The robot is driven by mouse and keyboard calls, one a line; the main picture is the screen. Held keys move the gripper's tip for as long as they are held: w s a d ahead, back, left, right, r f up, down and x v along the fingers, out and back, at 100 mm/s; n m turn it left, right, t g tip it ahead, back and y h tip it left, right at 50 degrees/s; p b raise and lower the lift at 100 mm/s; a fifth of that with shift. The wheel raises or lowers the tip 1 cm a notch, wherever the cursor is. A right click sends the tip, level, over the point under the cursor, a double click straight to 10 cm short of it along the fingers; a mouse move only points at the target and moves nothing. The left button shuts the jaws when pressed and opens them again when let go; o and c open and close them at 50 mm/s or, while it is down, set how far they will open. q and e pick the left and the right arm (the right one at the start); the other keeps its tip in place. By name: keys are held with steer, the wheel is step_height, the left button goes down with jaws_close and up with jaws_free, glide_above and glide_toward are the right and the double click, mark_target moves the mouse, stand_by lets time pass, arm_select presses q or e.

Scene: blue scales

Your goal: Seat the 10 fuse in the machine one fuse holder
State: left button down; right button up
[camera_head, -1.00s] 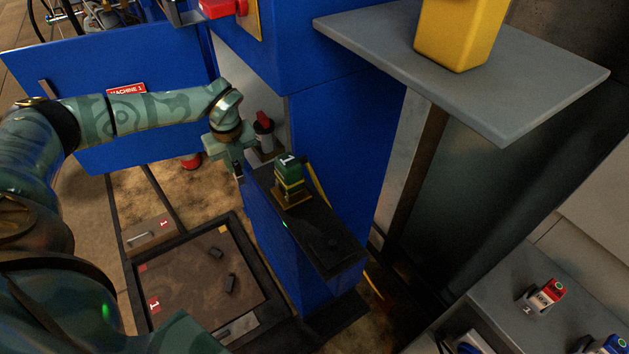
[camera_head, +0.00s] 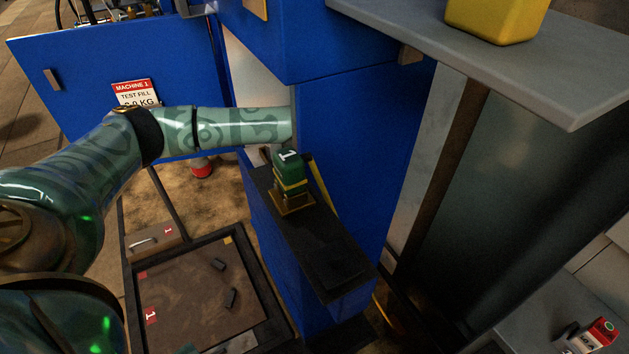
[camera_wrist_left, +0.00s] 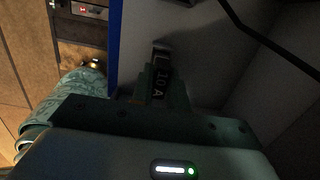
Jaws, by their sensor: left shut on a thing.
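The 10 fuse (camera_wrist_left: 159,82) is a dark block marked "10 A" in the left wrist view. My left gripper (camera_wrist_left: 162,92) is shut on it, inside a grey-walled compartment. In the head view my left arm reaches right into the blue machine (camera_head: 345,150), and its gripper is hidden behind the cabinet edge. I cannot make out the fuse holder clearly, nor whether the fuse touches it. The machine one door (camera_head: 60,90) stands open at left with a red and white sign (camera_head: 135,94). My right gripper is not in view.
A green and yellow block marked 1 (camera_head: 290,175) stands on a black ledge (camera_head: 335,262) just below my forearm. A dark-framed tray (camera_head: 190,300) holds two small dark pieces. A grey shelf (camera_head: 540,80) carries a yellow container (camera_head: 490,18). A dark cable crosses the wrist view.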

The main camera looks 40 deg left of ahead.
arm_select(q)
steer(key=shift+f, duration=0.8)
steer(key=shift+r, duration=0.25)
steer(key=shift+f, duration=0.15)
steer(key=c, duration=1.4)
jaws_free()
steer(key=shift+o, duration=0.2)
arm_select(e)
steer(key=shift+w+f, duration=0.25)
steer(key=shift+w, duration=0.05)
